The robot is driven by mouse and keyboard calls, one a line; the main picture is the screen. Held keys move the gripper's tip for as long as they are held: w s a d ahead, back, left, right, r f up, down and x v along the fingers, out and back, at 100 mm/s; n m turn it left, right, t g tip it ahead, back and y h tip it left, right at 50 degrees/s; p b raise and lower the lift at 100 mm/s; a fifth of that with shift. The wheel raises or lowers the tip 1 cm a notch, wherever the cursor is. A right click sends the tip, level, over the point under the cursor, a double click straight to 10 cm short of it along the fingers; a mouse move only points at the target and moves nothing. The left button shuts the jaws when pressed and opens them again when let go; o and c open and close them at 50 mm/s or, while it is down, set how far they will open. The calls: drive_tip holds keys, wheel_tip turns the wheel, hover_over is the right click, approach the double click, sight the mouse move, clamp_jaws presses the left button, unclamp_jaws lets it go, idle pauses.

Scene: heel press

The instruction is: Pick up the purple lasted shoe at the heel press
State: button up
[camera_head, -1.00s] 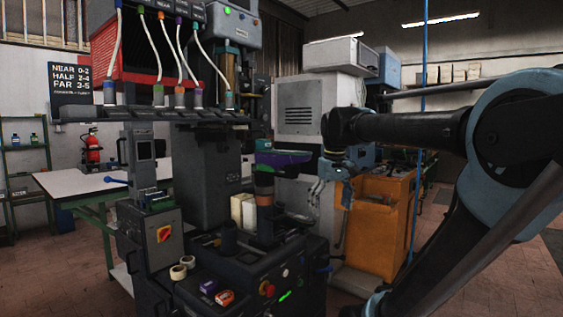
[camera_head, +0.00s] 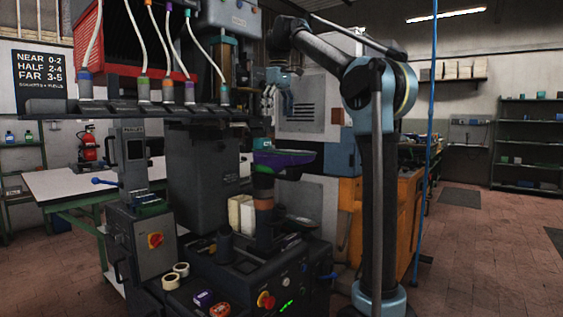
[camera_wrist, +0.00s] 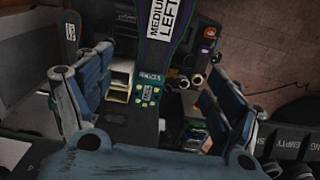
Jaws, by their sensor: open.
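The purple lasted shoe (camera_head: 286,160) sits sole up on an upright post with an orange-brown band (camera_head: 264,200) at the heel press. In the wrist view the shoe (camera_wrist: 163,48) is seen from above, with a white "MEDIUM LEFT" label on its dark sole. My gripper (camera_head: 277,98) is open and empty, above the shoe and apart from it. In the wrist view its two fingers (camera_wrist: 160,85) stand wide to the left and right, and the shoe shows between and beyond them.
The press column (camera_head: 208,170) stands left of the shoe. A dark rail (camera_head: 130,108) with hoses crosses at upper left. Tape rolls (camera_head: 176,274) and small purple and orange boxes lie on the front deck. An orange cabinet (camera_head: 400,215) stands behind right.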

drive_tip(key=a, duration=0.1)
approach(278, 169)
drive_tip(key=shift+s+a+f, duration=0.1)
drive_tip(key=shift+f, duration=2.45)
drive_tip(key=c, duration=1.7)
drive_tip(key=shift+c, duration=0.2)
